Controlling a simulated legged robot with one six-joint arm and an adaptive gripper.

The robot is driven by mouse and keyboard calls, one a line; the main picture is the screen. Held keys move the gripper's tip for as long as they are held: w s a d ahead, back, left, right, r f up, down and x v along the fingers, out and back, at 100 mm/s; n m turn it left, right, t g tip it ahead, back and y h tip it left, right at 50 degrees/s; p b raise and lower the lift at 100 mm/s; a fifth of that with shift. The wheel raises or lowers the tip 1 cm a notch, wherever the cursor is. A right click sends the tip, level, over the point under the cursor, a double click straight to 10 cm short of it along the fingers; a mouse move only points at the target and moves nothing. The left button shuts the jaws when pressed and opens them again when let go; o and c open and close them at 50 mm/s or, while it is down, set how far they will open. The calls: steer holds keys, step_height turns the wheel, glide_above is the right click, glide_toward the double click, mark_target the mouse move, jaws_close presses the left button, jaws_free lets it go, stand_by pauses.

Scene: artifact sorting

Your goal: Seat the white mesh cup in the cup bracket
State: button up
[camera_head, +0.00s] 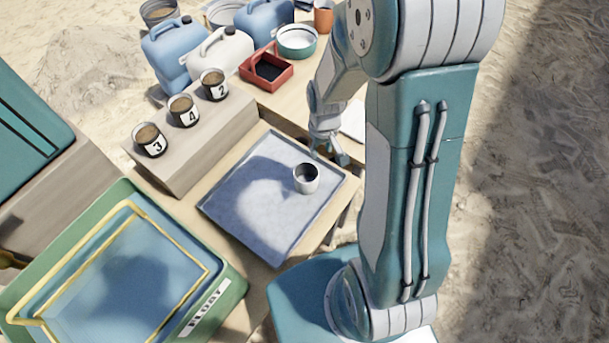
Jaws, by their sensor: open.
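A small white cup (306,179) stands upright on the right part of a grey-blue tray (235,221). Its inside looks dark, and the mesh is too small to make out. My gripper (333,156) is open and empty, just above and to the right of the cup, near the tray's upper right edge. The fingers appear apart from the cup. I cannot make out a cup bracket in this view. My arm hides part of the table's right side.
Numbered jars (183,111) stand on a raised block (196,143) behind the tray. A green-rimmed blue basin (120,270) lies front left.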

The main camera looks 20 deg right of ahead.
step_height(320, 180, down, 2)
glide_above(316, 171)
steer(key=s, duration=0.1)
step_height(316, 171, down, 5)
steer(key=f, duration=0.2)
steer(key=w+f, duration=0.1)
steer(key=f, duration=0.1)
steer(key=shift+f, duration=0.3)
steer(key=shift+w+f, duration=0.1)
steer(key=shift+f, duration=0.5)
steer(key=shift+c, duration=0.3)
jaws_close()
